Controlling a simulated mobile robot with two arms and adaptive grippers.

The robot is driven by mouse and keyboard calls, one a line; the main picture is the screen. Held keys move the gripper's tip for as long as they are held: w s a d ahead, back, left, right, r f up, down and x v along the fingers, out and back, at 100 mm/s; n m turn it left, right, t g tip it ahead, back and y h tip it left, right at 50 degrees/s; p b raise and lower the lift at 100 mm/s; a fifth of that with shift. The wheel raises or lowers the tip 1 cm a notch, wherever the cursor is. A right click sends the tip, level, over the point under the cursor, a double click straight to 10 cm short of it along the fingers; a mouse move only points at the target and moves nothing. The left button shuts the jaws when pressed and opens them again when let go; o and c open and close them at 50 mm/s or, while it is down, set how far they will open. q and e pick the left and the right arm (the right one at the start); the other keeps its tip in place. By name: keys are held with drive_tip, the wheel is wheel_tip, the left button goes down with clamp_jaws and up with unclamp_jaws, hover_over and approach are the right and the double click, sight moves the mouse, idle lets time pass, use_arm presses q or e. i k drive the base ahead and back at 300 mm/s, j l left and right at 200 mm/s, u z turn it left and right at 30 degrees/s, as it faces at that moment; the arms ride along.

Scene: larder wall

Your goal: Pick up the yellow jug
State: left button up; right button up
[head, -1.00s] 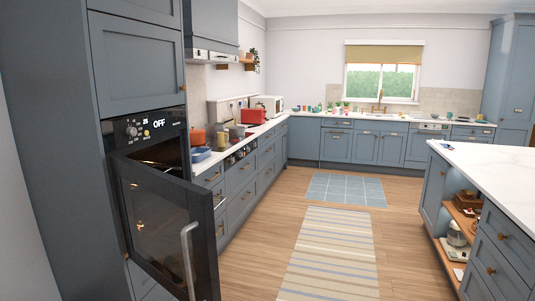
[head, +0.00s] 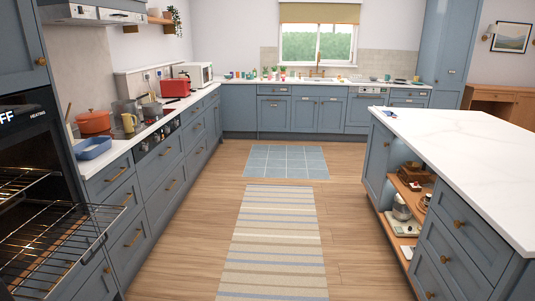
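A small yellow vessel, which looks like the jug (head: 129,122), stands upright on the left counter in the head view. It is just right of an orange-red pot (head: 94,122) and close to a grey item behind it. Its handle and spout are too small to tell clearly. Neither of my grippers is in view.
An oven (head: 35,160) at the left edge has a wire rack (head: 50,235) jutting out. A blue dish (head: 92,147) sits near the counter's front edge. The island (head: 470,150) stands at the right. The floor between, with a striped rug (head: 272,240), is clear.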

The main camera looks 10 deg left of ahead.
sight(128, 126)
drive_tip(key=i+u, duration=0.2)
drive_tip(key=i, duration=0.4)
drive_tip(key=i+u, duration=0.2)
drive_tip(key=i, duration=0.45)
drive_tip(key=i+l+u, duration=0.2)
drive_tip(key=i, duration=0.4)
drive_tip(key=i+j+u, duration=0.1)
drive_tip(key=i+u, duration=0.2)
drive_tip(key=i, duration=1.95)
